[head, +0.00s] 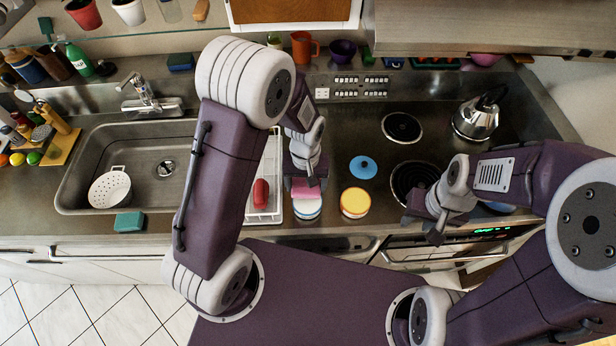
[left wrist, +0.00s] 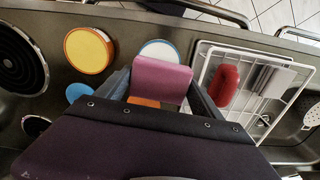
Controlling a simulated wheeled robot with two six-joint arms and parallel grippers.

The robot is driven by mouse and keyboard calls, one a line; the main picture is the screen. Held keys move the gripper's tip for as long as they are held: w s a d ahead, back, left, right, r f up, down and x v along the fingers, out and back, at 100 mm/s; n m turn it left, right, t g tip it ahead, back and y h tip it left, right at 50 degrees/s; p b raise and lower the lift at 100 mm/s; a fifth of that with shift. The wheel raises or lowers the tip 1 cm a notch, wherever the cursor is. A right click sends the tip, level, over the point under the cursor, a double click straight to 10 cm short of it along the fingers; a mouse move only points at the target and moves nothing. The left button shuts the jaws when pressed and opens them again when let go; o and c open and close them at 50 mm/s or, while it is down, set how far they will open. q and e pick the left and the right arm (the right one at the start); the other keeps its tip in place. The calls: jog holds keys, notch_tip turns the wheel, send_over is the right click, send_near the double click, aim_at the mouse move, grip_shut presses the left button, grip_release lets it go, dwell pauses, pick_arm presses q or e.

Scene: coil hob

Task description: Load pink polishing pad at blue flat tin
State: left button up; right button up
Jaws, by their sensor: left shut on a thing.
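A pink polishing pad (left wrist: 162,80) is held between the fingers of my left gripper (head: 305,186); the pad also shows in the head view (head: 304,188). A low round tin with white sides and blue on it (head: 307,208) stands on the counter just below the pad in the head view. I cannot tell whether pad and tin touch. An orange patch (left wrist: 143,101) shows under the pad between the fingers. My right gripper (head: 436,232) hangs near the counter's front edge, apart from the tin; its finger opening is unclear.
A yellow round tin (head: 355,202) stands to the right of the blue one. A blue lid-like disc (head: 362,167) lies behind it. A white rack (head: 270,214) with a red item (head: 261,193) is to the left. Hob coils (head: 402,127) and a kettle (head: 478,118) are at the right.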

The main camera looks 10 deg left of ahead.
aim_at(307, 202)
pick_arm(q)
jog(key=shift+d+f+b, duration=0.15)
jog(key=shift+f+b, duration=0.15)
notch_tip(307, 202, down, 5)
jog(key=b, duration=0.5)
jog(key=shift+f, duration=0.2)
jog(key=shift+w+f, duration=0.1)
jog(key=shift+f, duration=0.05)
jog(key=shift+d, duration=0.1)
jog(key=shift+f+b, duration=0.35)
jog(key=shift+f, duration=0.05)
dwell(0.3)
dwell(1.0)
